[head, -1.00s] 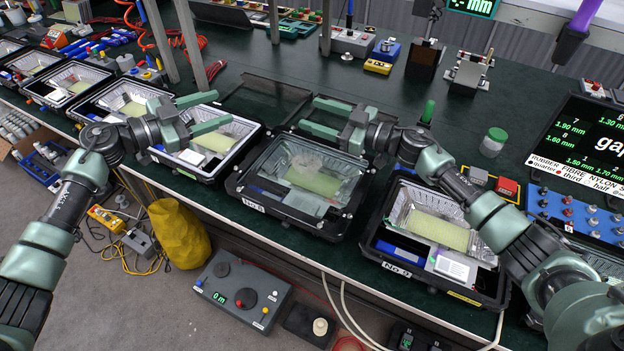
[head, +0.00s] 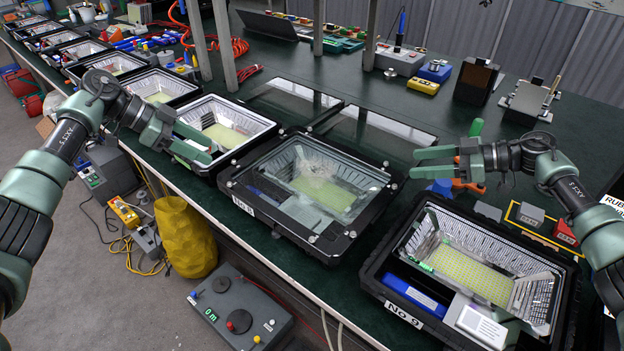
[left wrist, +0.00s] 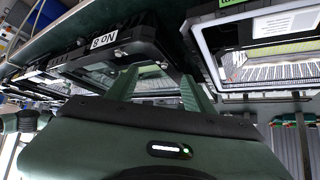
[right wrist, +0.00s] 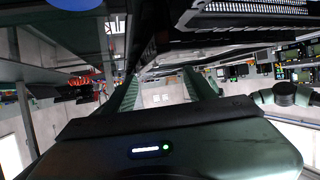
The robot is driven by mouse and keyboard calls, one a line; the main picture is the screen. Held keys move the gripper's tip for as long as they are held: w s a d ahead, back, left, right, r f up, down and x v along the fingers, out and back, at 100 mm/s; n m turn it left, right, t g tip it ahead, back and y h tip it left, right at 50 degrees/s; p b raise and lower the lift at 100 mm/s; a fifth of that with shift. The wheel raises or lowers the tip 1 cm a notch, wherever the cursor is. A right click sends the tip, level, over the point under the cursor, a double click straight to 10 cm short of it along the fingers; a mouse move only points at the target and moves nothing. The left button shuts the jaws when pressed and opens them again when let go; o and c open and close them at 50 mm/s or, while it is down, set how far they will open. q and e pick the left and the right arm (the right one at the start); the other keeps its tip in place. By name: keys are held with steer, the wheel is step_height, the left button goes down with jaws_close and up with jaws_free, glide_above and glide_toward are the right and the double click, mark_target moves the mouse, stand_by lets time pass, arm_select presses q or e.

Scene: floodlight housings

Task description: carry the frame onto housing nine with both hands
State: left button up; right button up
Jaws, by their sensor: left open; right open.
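Housing nine (head: 403,313), labelled No 9, stands open at the front right, its reflector and yellow-green panel bare. Housing eight (head: 285,222) is in the middle, covered by a black frame (head: 355,222) with clear glass and corner knobs. Two more dark glazed frames lie flat behind the housings, one at the back (head: 290,98) and one nearer (head: 385,135). My left gripper (head: 208,148) is open and empty over the housing left of number eight. My right gripper (head: 414,163) is open and empty, just right of housing eight's far corner. Fingers also show open in the left wrist view (left wrist: 158,88) and right wrist view (right wrist: 160,88).
An open housing (head: 225,120) stands left of number eight, with several more in a row beyond. Metal posts (head: 222,40) rise behind them. A green-topped orange item (head: 468,186) is by my right gripper. A yellow sack (head: 187,235) and grey control box (head: 240,312) are below the bench.

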mark_target(237, 166)
arm_select(q)
steer(key=x, duration=0.8)
steer(key=shift+d, duration=0.1)
arm_select(e)
steer(key=x, duration=0.7)
steer(key=shift+w+a+f, duration=0.15)
steer(key=shift+a+f, duration=0.05)
steer(key=shift+a, duration=0.05)
arm_select(q)
jaws_close()
arm_select(e)
jaws_close()
